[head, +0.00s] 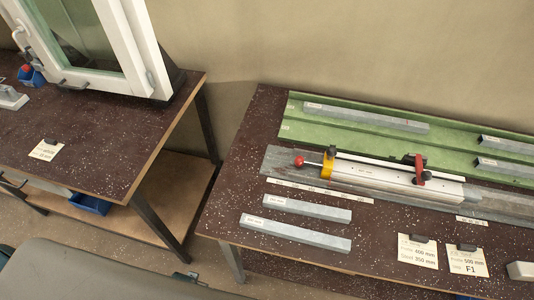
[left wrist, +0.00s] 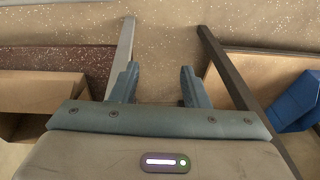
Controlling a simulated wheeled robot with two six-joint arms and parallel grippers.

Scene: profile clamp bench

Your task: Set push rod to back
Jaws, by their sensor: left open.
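The push rod (head: 313,163) is a thin rod with a red ball knob (head: 299,161) at the left end of the clamp. It enters a yellow block (head: 327,169) on the clamp's silver body (head: 395,182). A second red and black handle (head: 421,170) sits further right on the clamp. My left gripper (left wrist: 157,88) shows in the left wrist view with its two fingers apart and nothing between them. It is away from the clamp, facing the space between the two benches. Neither gripper shows in the head view, and my right gripper is in no view.
Two grey profile bars (head: 306,208) (head: 295,233) lie in front of the clamp. More bars (head: 365,118) lie on the green tray (head: 292,130) behind. Label cards (head: 417,252) stand at the front edge. A second bench (head: 95,150) with a white window frame (head: 150,55) stands left, across a gap.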

